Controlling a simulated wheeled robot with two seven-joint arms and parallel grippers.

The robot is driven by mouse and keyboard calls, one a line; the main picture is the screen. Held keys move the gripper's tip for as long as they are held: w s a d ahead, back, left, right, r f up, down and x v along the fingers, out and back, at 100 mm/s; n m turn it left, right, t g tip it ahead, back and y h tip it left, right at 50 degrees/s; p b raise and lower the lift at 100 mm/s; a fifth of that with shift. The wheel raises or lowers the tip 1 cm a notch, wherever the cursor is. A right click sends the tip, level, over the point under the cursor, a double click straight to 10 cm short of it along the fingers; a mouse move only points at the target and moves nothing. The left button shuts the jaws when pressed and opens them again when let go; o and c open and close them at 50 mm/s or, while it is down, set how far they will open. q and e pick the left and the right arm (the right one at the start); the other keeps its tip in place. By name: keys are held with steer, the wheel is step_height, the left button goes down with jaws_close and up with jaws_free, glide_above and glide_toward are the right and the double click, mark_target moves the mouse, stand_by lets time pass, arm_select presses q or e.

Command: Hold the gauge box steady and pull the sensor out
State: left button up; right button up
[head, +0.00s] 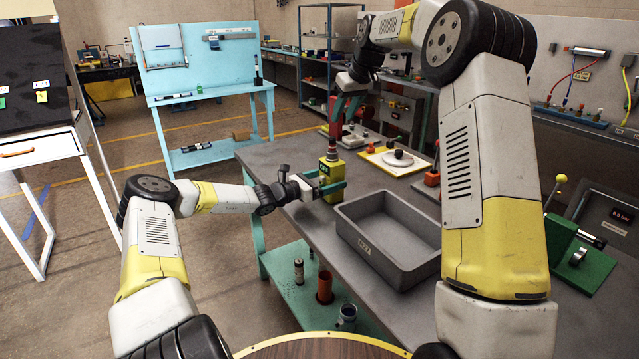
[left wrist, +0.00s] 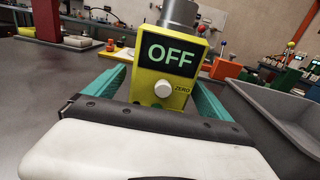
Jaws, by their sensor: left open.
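The yellow gauge box (head: 326,176) stands on the grey workbench. In the left wrist view its dark screen reads OFF above a white ZERO knob (left wrist: 163,89). The sensor (left wrist: 180,12) is a grey cylinder rising from the box top, its upper end cut off there; it also shows in the head view (head: 332,150). My left gripper (head: 334,188) is open, with teal fingers on both sides of the box; I cannot tell whether they touch it. My right gripper (head: 345,112) is above the box and sensor, pointing down, its teal fingers apart and seemingly empty.
A grey tray (head: 370,262) lies just right of the box. A green fixture (head: 580,260) stands at the right. The bench's left edge is close to the box.

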arm_select(q)
steer(key=shift+w+d, duration=0.35)
steer(key=shift+d, duration=0.15)
steer(key=c, duration=1.8)
arm_select(e)
steer(key=shift+o, duration=0.2)
